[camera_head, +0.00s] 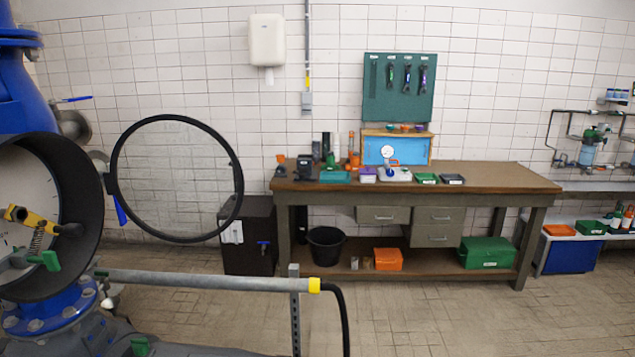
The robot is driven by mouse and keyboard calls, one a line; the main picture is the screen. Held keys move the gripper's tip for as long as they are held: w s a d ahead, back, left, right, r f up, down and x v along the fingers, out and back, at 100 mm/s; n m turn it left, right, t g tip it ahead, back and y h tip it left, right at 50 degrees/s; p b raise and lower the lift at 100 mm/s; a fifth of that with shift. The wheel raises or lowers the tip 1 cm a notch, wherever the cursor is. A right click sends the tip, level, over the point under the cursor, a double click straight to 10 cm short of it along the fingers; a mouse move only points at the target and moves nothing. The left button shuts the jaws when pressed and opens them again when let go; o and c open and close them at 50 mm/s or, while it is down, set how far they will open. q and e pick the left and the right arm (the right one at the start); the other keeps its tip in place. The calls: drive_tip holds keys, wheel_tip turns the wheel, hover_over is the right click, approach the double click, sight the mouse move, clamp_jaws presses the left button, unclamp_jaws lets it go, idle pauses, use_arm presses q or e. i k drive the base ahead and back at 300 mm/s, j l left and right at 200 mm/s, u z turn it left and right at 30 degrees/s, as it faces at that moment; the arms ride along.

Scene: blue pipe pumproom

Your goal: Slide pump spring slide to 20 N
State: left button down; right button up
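A large round dial housing (75,205) with a dark rim stands at the left edge, cut off by the frame. A coil spring (37,240) hangs below the lever. A green slide piece (46,260) sits at the spring's lower end. The scale marks are too small and too cut off to read, so I cannot tell the slide's force value. Neither of my grippers shows in this view.
A round clear cover with a black rim (236,205) stands swung open right of the housing. A grey rail (200,281) with a yellow end crosses low in front. A workbench (500,178) with tools stands against the tiled wall. The floor at right is clear.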

sight(20, 259)
drive_tip(key=u, duration=1.4)
